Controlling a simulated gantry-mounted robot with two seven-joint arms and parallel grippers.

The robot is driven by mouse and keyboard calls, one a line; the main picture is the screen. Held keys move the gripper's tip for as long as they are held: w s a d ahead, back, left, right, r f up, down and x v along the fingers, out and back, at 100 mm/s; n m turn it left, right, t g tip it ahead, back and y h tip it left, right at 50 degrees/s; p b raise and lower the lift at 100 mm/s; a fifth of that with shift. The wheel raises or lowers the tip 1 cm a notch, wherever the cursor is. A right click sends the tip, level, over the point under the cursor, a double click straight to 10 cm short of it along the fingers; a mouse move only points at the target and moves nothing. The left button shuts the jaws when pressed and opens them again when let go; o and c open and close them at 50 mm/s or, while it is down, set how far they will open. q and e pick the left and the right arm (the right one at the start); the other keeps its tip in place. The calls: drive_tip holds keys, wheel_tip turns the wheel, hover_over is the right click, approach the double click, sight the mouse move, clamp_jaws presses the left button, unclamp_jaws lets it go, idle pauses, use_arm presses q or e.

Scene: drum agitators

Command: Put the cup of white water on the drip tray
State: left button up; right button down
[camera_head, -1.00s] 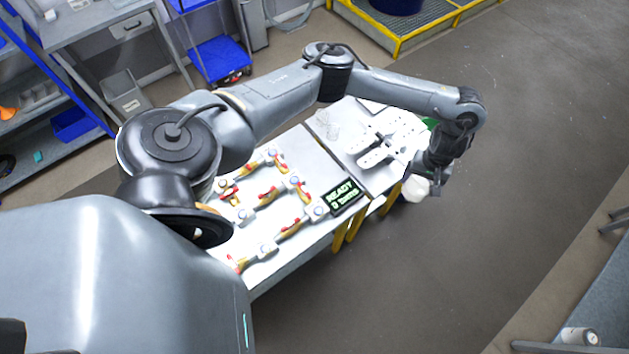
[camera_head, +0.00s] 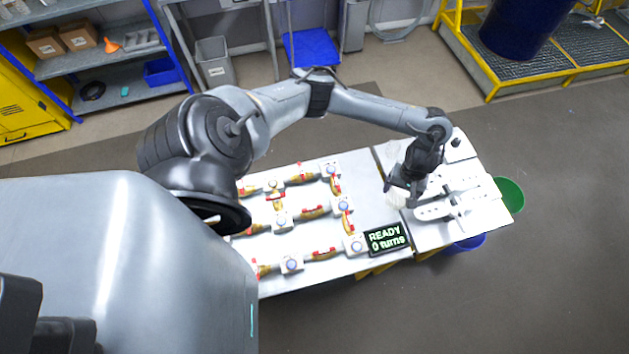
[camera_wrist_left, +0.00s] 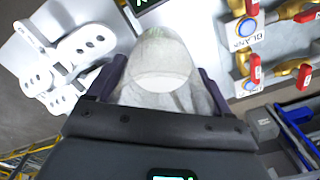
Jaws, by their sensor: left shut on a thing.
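My left gripper (camera_head: 403,190) is shut on a clear cup (camera_head: 396,198) and holds it over the left part of the white tabletop section with the white levers. In the left wrist view the cup (camera_wrist_left: 163,72) sits between the two dark fingers of the gripper (camera_wrist_left: 163,85). A whitish round surface shows inside it. I cannot tell how high the cup is above the table. I cannot make out a drip tray for certain; the gripper and cup cover part of this section. My right gripper is not in view.
White levers (camera_head: 445,207) lie right of the cup. A READY display (camera_head: 387,238) and several brass valves with red handles (camera_head: 312,212) cover the left tabletop. A green bucket (camera_head: 511,195) and a blue bucket (camera_head: 470,242) stand by the right end.

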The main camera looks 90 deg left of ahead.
sight(390, 194)
use_arm(q)
drive_tip(key=s+f, duration=0.2)
drive_tip(key=s, duration=0.1)
drive_tip(key=shift+s+a+f+b, duration=0.25)
drive_tip(key=shift+a+f+b, duration=0.05)
drive_tip(key=shift+f, duration=0.05)
drive_tip(key=shift+s+a+f+b, duration=0.6)
drive_tip(key=shift+s+a+f, duration=0.25)
drive_tip(key=shift+a+f, duration=0.8)
drive_tip(key=shift+s+a+f+b, duration=0.6)
drive_tip(key=shift+s+a+f, duration=0.25)
drive_tip(key=shift+a+f, duration=0.75)
drive_tip(key=shift+s+a+f+b, duration=0.6)
drive_tip(key=shift+s+a+f, duration=0.25)
drive_tip(key=shift+a+f, duration=0.8)
drive_tip(key=shift+f, duration=0.3)
drive_tip(key=shift+f, duration=0.1)
drive_tip(key=o, duration=1.1)
drive_tip(key=shift+c, duration=0.2)
